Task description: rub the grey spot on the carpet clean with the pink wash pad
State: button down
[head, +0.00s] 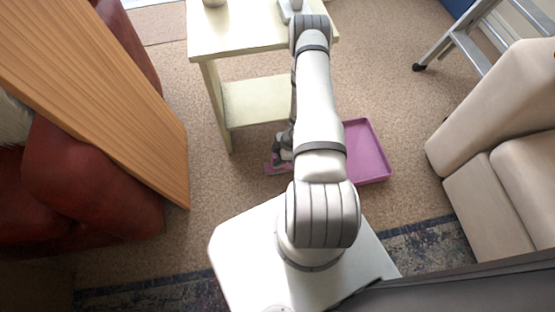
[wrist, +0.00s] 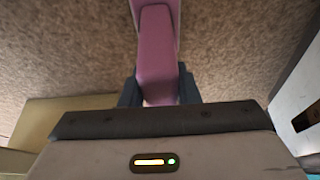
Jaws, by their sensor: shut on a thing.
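My gripper (head: 283,150) is low over the carpet (head: 255,195), left of my forearm in the head view. In the wrist view its dark fingers (wrist: 160,92) are shut on a pink piece (wrist: 157,65), which I take for the wash pad. A pink edge of it (head: 274,167) shows beside the gripper in the head view. Most of it is hidden there by the gripper and arm. I cannot tell whether it touches the carpet. I see no grey spot in either view; my arm hides part of the floor.
A magenta tray (head: 384,170) lies on the carpet just right of my arm. A cream table (head: 222,130) with a low shelf stands behind. A wooden board (head: 120,110) and red seat (head: 90,180) are left; a beige sofa (head: 480,200) and ladder (head: 470,50) are right.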

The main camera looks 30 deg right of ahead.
jog(key=shift+s+a+r, duration=0.1)
jog(key=shift+s+a, duration=0.05)
jog(key=shift+s, duration=0.35)
jog(key=shift+s+a, duration=0.15)
jog(key=shift+s, duration=0.35)
jog(key=shift+w, duration=0.1)
jog(key=shift+w+d, duration=0.2)
jog(key=shift+w, duration=0.3)
jog(key=shift+w+d, duration=0.15)
jog(key=shift+w, duration=0.35)
jog(key=shift+s+a, duration=0.2)
jog(key=shift+s, duration=0.4)
jog(key=shift+s+a, duration=0.15)
jog(key=shift+s, duration=0.4)
notch_tip(320, 180, up, 5)
jog(key=p, duration=0.3)
jog(key=shift+w+p, duration=0.1)
jog(key=shift+p, duration=0.25)
